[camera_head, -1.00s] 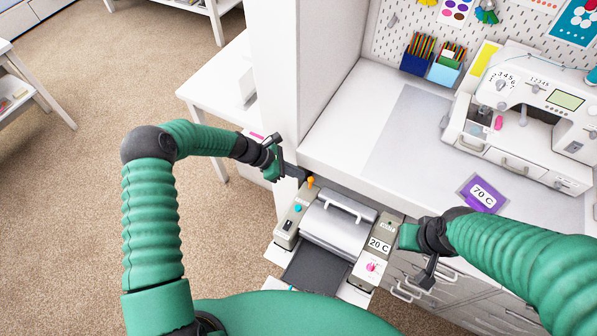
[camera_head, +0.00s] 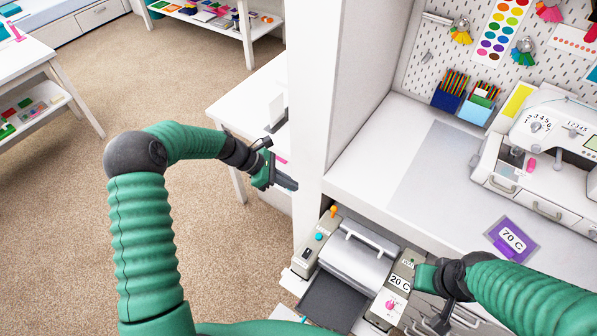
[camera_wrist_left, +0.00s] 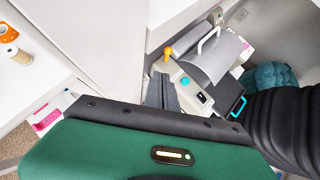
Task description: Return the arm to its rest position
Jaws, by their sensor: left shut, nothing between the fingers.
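My left gripper (camera_head: 284,182) is shut and empty. It is held in the air left of the white closet post, up and left of the grey machine. Its dark closed fingers (camera_wrist_left: 162,92) also show in the left wrist view, in front of the machine. My left arm bends at a dark elbow at the left of the head view. My right gripper (camera_head: 437,318) points down beside the machine's right end; its fingers are too small and dark to tell open from shut.
The grey machine (camera_head: 356,256) with a white handle and a "20 C" label stands below the counter (camera_head: 400,190). A purple "70 C" card (camera_head: 512,239) and a sewing machine (camera_head: 545,150) are on the counter. A white table (camera_head: 250,105) stands behind my left gripper. Carpet at left is clear.

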